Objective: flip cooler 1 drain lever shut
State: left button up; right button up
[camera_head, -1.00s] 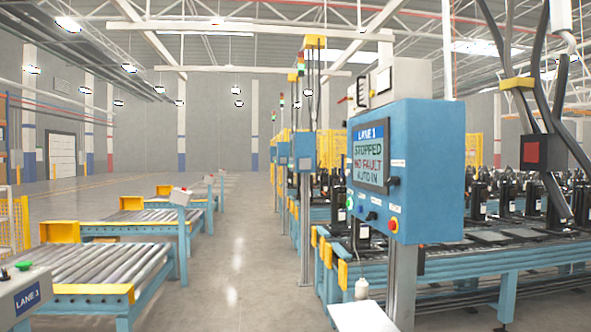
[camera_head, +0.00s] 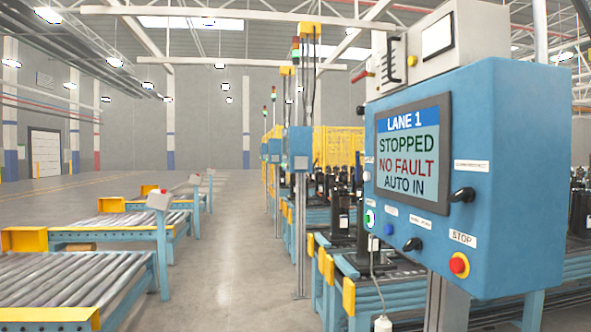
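No cooler and no drain lever can be made out in the head view. A blue control panel (camera_head: 515,150) stands close on the right. Its screen (camera_head: 411,158) reads LANE 1, STOPPED, NO FAULT, AUTO IN. The panel has a black rotary handle (camera_head: 462,195), a black selector knob (camera_head: 412,244), a blue button (camera_head: 388,229) and a red stop button (camera_head: 459,265) on a yellow ring. Neither of my grippers is in view.
Roller conveyors (camera_head: 80,285) with yellow end guards (camera_head: 24,239) line the left. A clear concrete aisle (camera_head: 235,250) runs ahead between them and the blue machine line. A white bottle-like object (camera_head: 383,324) hangs low beside the panel post.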

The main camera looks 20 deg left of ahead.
aim_at(479, 30)
jog(key=i+j, duration=0.35)
jog(key=i+j+u, duration=0.1)
jog(key=i+j, duration=0.25)
jog(key=i, duration=0.25)
jog(key=i+j, duration=0.3)
jog(key=i, duration=0.15)
jog(key=j+u, duration=0.25)
jog(key=u, duration=0.2)
jog(key=j+u, duration=0.25)
jog(key=u, duration=0.2)
